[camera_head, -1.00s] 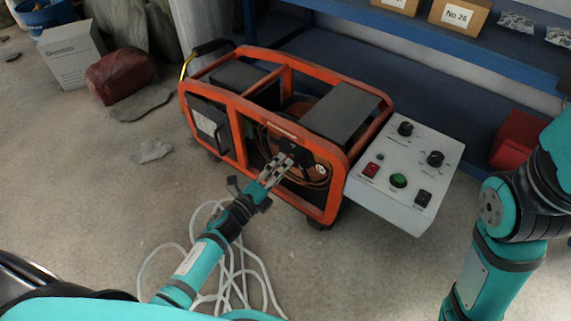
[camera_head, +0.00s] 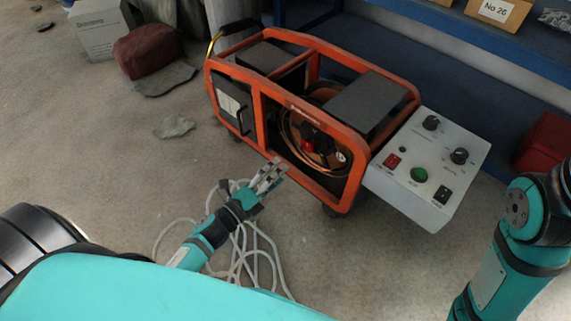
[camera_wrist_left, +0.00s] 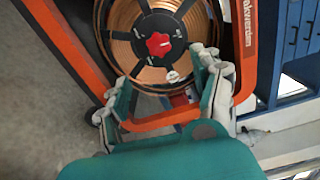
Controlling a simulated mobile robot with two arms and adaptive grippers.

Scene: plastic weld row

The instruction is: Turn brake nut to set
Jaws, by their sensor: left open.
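The brake nut (camera_wrist_left: 159,44) is a red knob at the centre of a black hub on the copper wire spool (camera_wrist_left: 122,52). In the head view the nut (camera_head: 308,146) shows small inside the orange frame of the machine (camera_head: 262,122). My left gripper (camera_head: 275,172) is open and empty, in front of the machine and short of the spool. In the left wrist view its fingers (camera_wrist_left: 160,85) stand apart below the nut, and nothing lies between them. Small white marks ring the hub, too small to read. My right arm shows at the right, but its gripper is out of view.
A white control box (camera_head: 425,168) with knobs and buttons sits at the machine's right end. A white cable (camera_head: 240,250) lies coiled on the floor under my left arm. Blue shelving (camera_head: 400,55) stands behind.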

